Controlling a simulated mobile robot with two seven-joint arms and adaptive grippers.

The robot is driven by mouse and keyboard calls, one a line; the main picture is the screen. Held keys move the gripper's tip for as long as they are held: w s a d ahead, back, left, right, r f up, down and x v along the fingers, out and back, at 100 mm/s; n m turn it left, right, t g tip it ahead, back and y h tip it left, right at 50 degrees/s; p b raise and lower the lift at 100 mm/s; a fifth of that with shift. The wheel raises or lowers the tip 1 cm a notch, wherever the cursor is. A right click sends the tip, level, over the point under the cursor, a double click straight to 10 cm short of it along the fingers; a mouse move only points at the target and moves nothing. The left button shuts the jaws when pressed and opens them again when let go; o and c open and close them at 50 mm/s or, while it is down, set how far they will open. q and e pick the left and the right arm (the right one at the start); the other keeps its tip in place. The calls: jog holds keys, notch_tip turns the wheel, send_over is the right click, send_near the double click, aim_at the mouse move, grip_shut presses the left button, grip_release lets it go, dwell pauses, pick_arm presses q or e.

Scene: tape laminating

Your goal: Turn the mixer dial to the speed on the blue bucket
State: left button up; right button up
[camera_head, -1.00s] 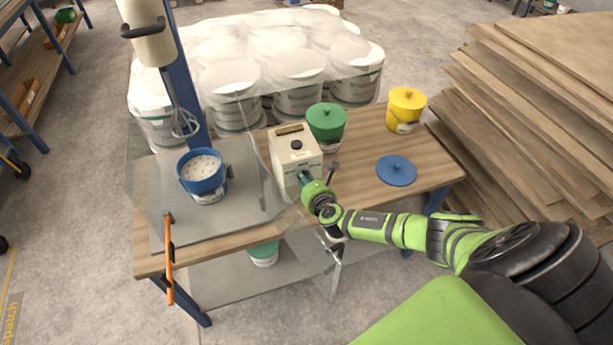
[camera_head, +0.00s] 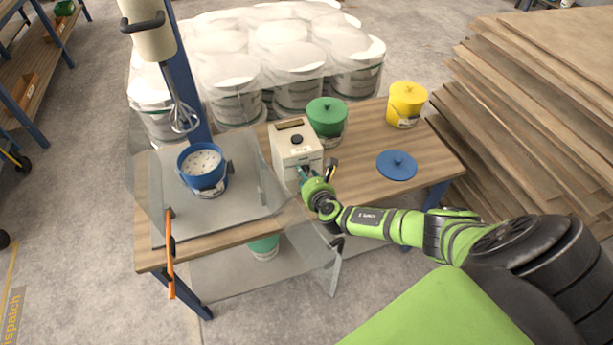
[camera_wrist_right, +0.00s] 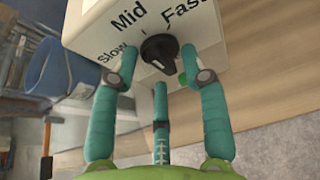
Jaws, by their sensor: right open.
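The black mixer dial (camera_wrist_right: 160,50) sits on the front of the white control box (camera_head: 295,148), among the labels Slow, Mid and Fast. I cannot tell which label its mark points to. My right gripper (camera_wrist_right: 158,65), with teal fingers, is open in front of the dial, one finger on each side of it and a third below; whether they touch it is unclear. In the head view my right gripper (camera_head: 304,175) hides the dial. The blue bucket (camera_head: 203,175) stands upright under the mixer whisk (camera_head: 184,116) with pale contents; no speed label is readable. My left gripper is not in view.
A green bucket (camera_head: 327,121) stands just behind the box and a yellow bucket (camera_head: 406,104) farther right. A blue lid (camera_head: 397,165) lies on the wooden table. A clear guard with an orange handle (camera_head: 171,258) surrounds the mixer. Stacked boards stand at right.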

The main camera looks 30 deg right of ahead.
notch_tip(320, 180, up, 10)
dwell(0.6)
dwell(0.4)
